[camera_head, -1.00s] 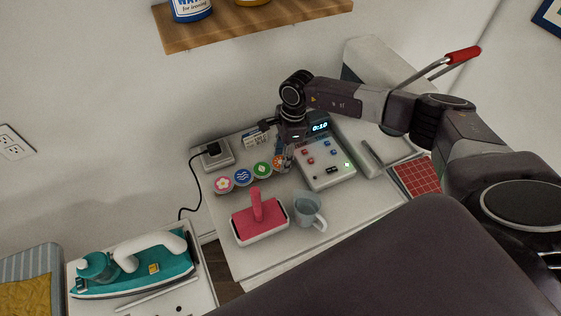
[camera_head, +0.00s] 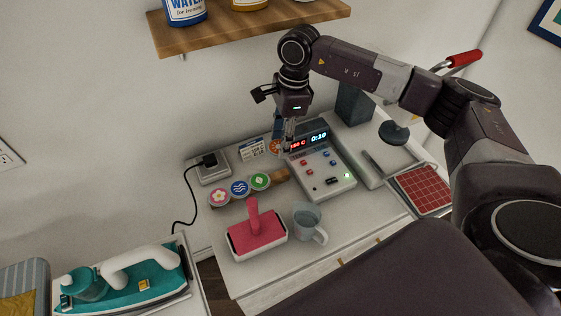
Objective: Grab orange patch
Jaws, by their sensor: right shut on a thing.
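The orange patch (camera_head: 274,147) is a small round piece, held at the tips of my right gripper (camera_head: 286,146), raised above the wooden holder (camera_head: 282,175). The gripper is shut on it, and its fingers partly hide it. A pink flower patch (camera_head: 219,197), a blue wave patch (camera_head: 240,188) and a green patch (camera_head: 260,181) sit in a row on the holder. The right end of the holder is bare wood. My left gripper is not in view.
A white control box (camera_head: 322,172) with lit displays stands right of the patches. A grey mug (camera_head: 307,222) and a pink-handled tool in a tray (camera_head: 256,234) stand in front. A socket block (camera_head: 213,168) is behind left. A teal iron (camera_head: 125,280) lies lower left.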

